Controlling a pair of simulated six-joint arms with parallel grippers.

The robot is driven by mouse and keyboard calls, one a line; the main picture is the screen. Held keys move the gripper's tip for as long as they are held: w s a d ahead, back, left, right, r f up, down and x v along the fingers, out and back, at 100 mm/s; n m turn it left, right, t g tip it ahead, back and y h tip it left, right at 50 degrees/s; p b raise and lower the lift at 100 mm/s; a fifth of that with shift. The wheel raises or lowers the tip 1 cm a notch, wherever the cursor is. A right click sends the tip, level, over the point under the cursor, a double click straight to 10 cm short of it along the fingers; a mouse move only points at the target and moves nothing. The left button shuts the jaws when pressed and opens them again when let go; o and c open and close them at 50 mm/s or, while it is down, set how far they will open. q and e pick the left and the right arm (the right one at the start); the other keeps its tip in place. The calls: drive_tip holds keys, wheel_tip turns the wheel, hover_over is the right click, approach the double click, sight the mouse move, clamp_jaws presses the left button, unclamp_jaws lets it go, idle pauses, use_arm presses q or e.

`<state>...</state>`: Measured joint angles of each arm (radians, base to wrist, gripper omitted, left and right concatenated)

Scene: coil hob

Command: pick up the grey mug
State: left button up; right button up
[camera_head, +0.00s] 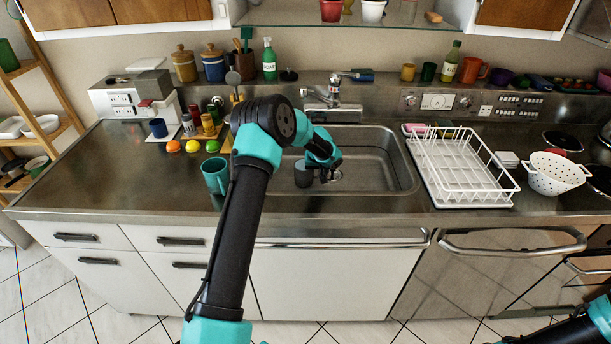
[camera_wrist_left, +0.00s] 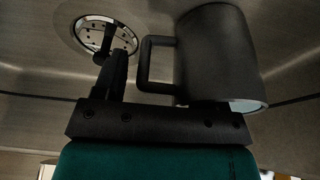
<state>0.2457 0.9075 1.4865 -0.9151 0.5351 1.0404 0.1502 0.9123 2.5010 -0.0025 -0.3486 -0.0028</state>
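The grey mug (camera_head: 303,175) is in the sink basin, towards its left side. In the left wrist view the mug (camera_wrist_left: 222,55) fills the upper right, with its handle (camera_wrist_left: 146,66) pointing left. My left gripper (camera_head: 328,175) reaches down into the sink just right of the mug. In the wrist view one dark finger (camera_wrist_left: 112,75) stands left of the handle, apart from it. The other finger is hidden, apparently by the mug. The finger sits well out on the palm, so the gripper looks open. My right gripper is out of view; only part of that arm shows at bottom right.
The sink (camera_head: 375,165) has raised walls, a drain (camera_wrist_left: 105,35) and a faucet (camera_head: 333,95) behind. A teal mug (camera_head: 215,175) and several small fruits stand on the left counter. A white dish rack (camera_head: 455,172) and a colander (camera_head: 553,175) stand to the right.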

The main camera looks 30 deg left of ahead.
use_arm(q)
clamp_jaws()
drive_tip(key=shift+r, duration=0.1)
idle(0.3)
drive_tip(key=shift+d+r, duration=0.1)
drive_tip(key=shift+r, duration=0.15)
drive_tip(key=shift+r, duration=5.55)
drive_tip(key=s+d, duration=0.3)
drive_tip(key=d, duration=0.6)
drive_tip(key=s+d, duration=0.3)
drive_tip(key=d, duration=0.6)
drive_tip(key=shift+d, duration=0.3)
drive_tip(key=shift+d+f, duration=0.1)
drive_tip(key=shift+s, duration=0.1)
